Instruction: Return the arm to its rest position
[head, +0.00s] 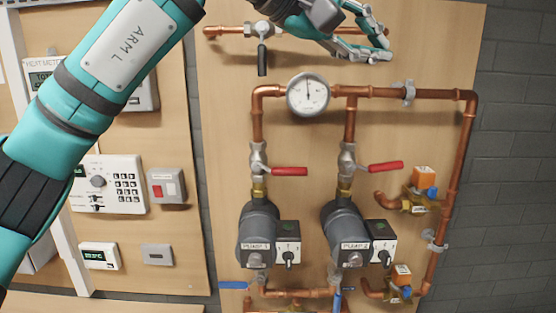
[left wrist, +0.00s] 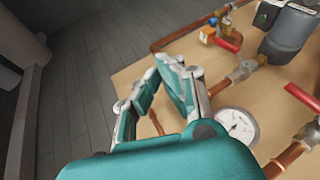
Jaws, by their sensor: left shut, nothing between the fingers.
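My left arm (head: 110,70) comes in from the left and reaches across the top of the picture. My left gripper (head: 387,48) is at the top, in front of the upper part of the wooden pump board (head: 420,140). It is shut and empty, above and right of the round gauge (head: 308,94). In the left wrist view the teal fingers of the left gripper (left wrist: 162,68) meet at their tips with nothing between them. The gauge also shows there (left wrist: 237,124), close to the gripper's base. My right gripper is in neither view.
Copper pipes (head: 465,150) stand out from the board, with red-handled valves (head: 290,171) above Pump 1 (head: 258,230) and Pump 2 (head: 346,232). A black-handled valve (head: 262,55) is below the forearm. A control panel (head: 110,185) is at left. Grey brick wall (head: 515,150) is clear at right.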

